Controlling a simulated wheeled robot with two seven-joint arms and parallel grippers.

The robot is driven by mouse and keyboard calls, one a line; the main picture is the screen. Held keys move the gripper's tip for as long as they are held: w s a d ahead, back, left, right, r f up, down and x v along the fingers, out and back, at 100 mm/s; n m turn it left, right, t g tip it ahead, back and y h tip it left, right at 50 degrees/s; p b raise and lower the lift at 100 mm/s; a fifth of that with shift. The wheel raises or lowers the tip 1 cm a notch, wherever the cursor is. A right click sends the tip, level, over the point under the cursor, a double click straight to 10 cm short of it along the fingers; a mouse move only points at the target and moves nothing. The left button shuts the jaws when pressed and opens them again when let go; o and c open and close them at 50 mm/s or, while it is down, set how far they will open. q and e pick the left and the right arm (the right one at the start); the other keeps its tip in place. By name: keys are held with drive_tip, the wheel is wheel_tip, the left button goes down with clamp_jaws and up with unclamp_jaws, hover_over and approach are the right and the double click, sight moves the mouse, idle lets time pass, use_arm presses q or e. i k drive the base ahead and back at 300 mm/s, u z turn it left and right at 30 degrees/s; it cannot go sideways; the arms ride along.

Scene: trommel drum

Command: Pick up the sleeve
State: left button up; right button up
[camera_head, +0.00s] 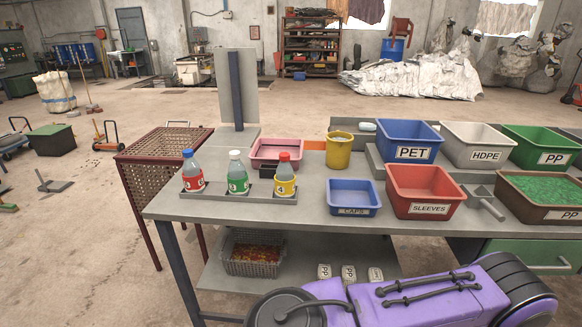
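No loose sleeve can be made out. Three clear bottles stand upright in a grey rack (240,207) on the left of the table, each with a coloured sleeve around it. The red sleeve (193,182) is on the blue-capped bottle (188,159). The green sleeve (238,183) is on the white-capped bottle (235,159). The yellow sleeve (284,187) is on the red-capped bottle (285,164). A red bin marked SLEEVES (429,208) stands on the table to the right; no contents show. Neither of my grippers is in view.
A blue CAPS tray (354,211) sits between rack and red bin. A pink tray (277,149) and yellow cup (339,150) stand behind. PET (413,153), HDPE (477,155) and PP bins line the back right. A grey scoop (487,203) lies by the red bin.

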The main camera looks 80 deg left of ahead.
sight(283, 190)
drive_tip(key=u, duration=3.25)
drive_tip(key=k, duration=0.5)
drive_tip(key=z, duration=0.05)
